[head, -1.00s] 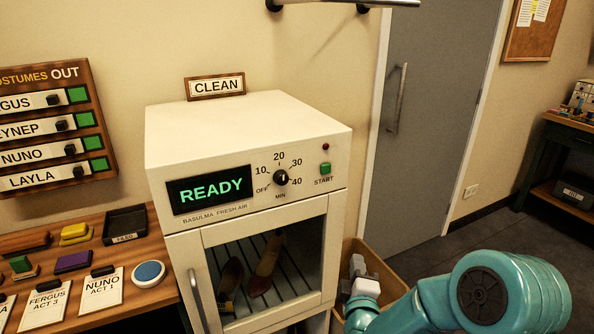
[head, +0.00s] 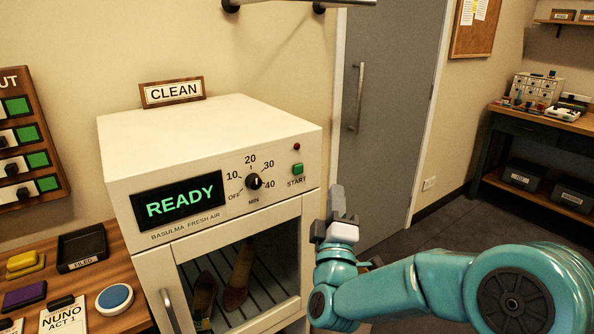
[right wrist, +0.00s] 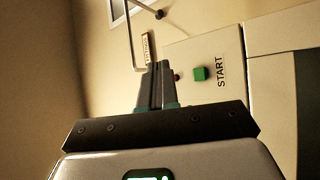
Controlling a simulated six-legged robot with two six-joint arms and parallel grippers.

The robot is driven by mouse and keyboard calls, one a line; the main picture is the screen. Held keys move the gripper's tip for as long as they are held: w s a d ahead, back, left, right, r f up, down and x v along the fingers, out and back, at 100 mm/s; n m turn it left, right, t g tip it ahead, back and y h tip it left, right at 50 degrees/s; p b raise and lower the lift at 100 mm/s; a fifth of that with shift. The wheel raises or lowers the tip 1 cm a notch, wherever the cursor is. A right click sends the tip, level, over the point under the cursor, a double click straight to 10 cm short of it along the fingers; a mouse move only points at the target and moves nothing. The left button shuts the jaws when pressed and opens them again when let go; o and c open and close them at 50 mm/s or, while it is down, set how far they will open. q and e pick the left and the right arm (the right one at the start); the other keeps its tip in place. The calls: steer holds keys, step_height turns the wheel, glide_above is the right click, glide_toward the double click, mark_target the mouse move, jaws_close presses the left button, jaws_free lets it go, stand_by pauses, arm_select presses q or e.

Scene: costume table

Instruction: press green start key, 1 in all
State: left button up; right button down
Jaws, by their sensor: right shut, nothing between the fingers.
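The green start key (head: 297,169) sits on the front panel of the white cabinet (head: 215,118), above the word START and below a small dark red lamp. The key also shows in the right wrist view (right wrist: 200,73), right of my fingertips. My right gripper (head: 337,192) is shut and empty, to the right of the cabinet's front and a little lower than the key. A gap shows between the fingers and the key. The display (head: 180,207) reads READY in green. My left gripper is not in view.
The dial (head: 254,182) is left of the key. The cabinet's glass door, with a handle (head: 170,311), shows shoes on a rack inside. A wooden table (head: 95,290) at left holds a black tray and coloured pads. A grey room door (head: 390,110) stands behind.

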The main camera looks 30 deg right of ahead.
mark_target(298, 169)
steer(key=w+p, duration=0.2)
steer(key=w, duration=0.6)
steer(key=shift+w+a, duration=0.35)
steer(key=shift+a, duration=0.05)
stand_by(0.3)
steer(key=shift+w, duration=0.15)
stand_by(1.3)
steer(key=shift+w, duration=0.3)
